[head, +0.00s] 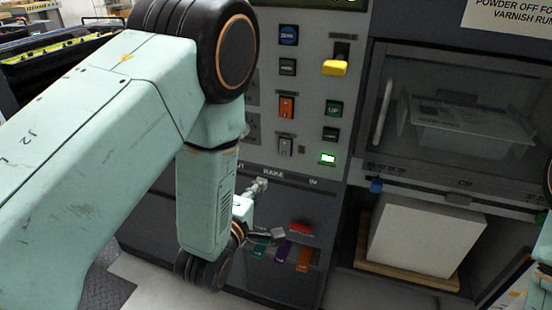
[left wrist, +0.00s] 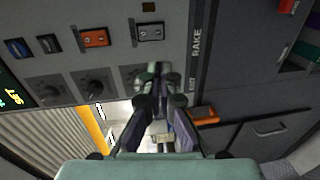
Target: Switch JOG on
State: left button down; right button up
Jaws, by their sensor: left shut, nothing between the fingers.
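The control panel (head: 309,130) carries an orange rocker switch (head: 286,106) and a grey rocker switch (head: 285,145). The JOG lettering is too small to read, so I cannot tell which control it names. In the left wrist view the orange rocker (left wrist: 95,37) and grey rocker (left wrist: 149,33) show near the top. My left gripper (head: 263,184) is shut and empty, below the grey rocker near the RAKE lettering. Its closed fingertips (left wrist: 158,72) lie just under that rocker in the left wrist view. My arm hides part of the panel's left side. My right gripper is out of view.
A yellow lever (head: 335,67) and a lit button (head: 327,158) are on the panel. Dark knobs (left wrist: 95,84) show in the left wrist view. A glazed cabinet (head: 461,110) and white block (head: 424,236) stand right.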

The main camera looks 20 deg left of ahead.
pick_arm(q)
jog(key=d, duration=0.1)
send_near(284, 154)
jog(key=w, duration=0.6)
jog(key=shift+d+f, duration=0.2)
jog(key=shift+f, duration=0.2)
jog(key=shift+w+a, duration=0.1)
jog(key=shift+w, duration=0.3)
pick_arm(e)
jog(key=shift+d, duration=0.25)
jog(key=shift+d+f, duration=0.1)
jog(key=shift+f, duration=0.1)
pick_arm(q)
jog(key=shift+w+f+t+b, duration=0.3)
jog(key=shift+f+t+b, duration=0.1)
jog(key=shift+b, duration=0.6)
jog(key=shift+r, duration=0.25)
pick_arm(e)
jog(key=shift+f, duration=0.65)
pick_arm(q)
jog(key=shift+s, duration=0.1)
